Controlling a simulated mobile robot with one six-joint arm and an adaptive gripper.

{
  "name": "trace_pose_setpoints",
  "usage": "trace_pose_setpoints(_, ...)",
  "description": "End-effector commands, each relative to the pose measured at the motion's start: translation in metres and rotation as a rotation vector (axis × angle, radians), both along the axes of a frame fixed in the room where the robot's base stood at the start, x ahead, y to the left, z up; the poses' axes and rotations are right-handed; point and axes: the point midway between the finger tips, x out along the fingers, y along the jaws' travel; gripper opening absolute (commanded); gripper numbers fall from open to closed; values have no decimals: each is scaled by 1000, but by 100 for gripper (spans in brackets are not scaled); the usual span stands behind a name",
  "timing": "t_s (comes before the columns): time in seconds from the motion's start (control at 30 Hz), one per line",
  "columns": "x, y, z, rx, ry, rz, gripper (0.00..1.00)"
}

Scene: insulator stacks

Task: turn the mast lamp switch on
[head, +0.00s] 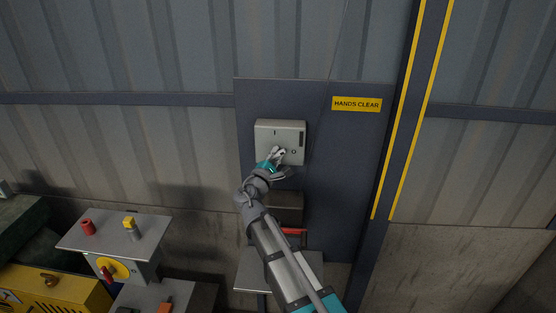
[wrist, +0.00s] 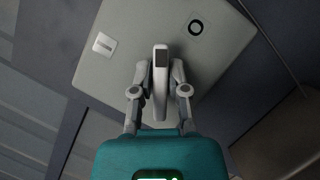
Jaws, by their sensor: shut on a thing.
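A light grey switch box (head: 266,130) is fixed to the dark wall panel and carries the switch. In the wrist view, the box (wrist: 225,55) shows a black ring mark on one side and a pale square with a grey bar on the other. The switch lever (wrist: 160,95), light grey with a dark end, stands between my fingers. My gripper (wrist: 160,75) is shut on the lever from both sides. In the head view, my gripper (head: 278,154) is at the lower middle of the box, and the lever is mostly hidden behind the fingers.
A yellow "HANDS CLEAR" sign (head: 356,104) is to the right of the box, near a yellow-striped post (head: 398,110). At lower left, a grey control stand (head: 105,232) carries red and yellow knobs. A yellow case (head: 50,290) is beside it.

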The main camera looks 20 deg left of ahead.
Motion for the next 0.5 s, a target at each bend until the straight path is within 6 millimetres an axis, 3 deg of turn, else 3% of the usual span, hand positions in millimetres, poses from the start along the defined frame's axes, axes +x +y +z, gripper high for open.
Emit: trace_pose_setpoints(0.5,-1,4,1,-478,-112,5,0)
